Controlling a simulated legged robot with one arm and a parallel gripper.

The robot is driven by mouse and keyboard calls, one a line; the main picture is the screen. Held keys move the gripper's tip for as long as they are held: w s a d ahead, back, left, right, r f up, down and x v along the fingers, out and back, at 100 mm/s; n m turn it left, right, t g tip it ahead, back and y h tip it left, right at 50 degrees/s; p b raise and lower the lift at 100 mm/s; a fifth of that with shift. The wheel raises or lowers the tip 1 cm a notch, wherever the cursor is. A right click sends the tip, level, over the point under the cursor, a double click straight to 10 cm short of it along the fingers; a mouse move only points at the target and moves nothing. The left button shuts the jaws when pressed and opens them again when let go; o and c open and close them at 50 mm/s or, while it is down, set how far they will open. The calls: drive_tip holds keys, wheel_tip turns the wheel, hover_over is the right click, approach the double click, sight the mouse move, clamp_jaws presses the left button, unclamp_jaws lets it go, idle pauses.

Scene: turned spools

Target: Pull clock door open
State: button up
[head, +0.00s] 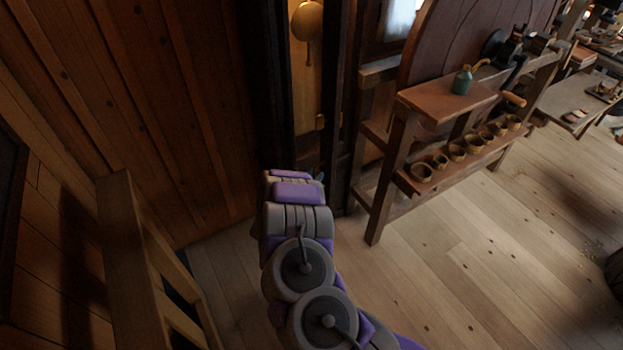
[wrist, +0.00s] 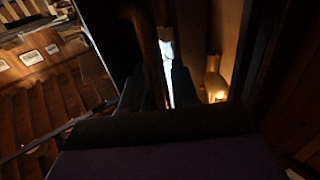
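The tall clock stands against the wall at the top middle of the head view. Its brass pendulum (head: 307,20) shows between two dark uprights, and the pendulum also shows right of centre in the wrist view (wrist: 214,82). A dark upright (head: 336,95) borders the opening on the right; I cannot tell whether it is door or case. My gripper (wrist: 158,90) has its dark fingers apart in the wrist view, with a brown upright bar (wrist: 148,45) and a bright strip showing between them. Contact is unclear. In the head view my arm hides the fingers and the clock's lower part.
A wooden bench (head: 450,102) with a green can (head: 462,80) and a lower shelf of several small cups (head: 457,150) stands close to the clock's right. A wooden railing (head: 130,250) is at left.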

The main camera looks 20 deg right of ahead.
drive_tip(key=p+v, duration=0.1)
drive_tip(key=v, duration=1.6)
drive_tip(key=shift+a+p, duration=0.3)
drive_tip(key=shift+a, duration=0.05)
drive_tip(key=shift+s+a, duration=0.15)
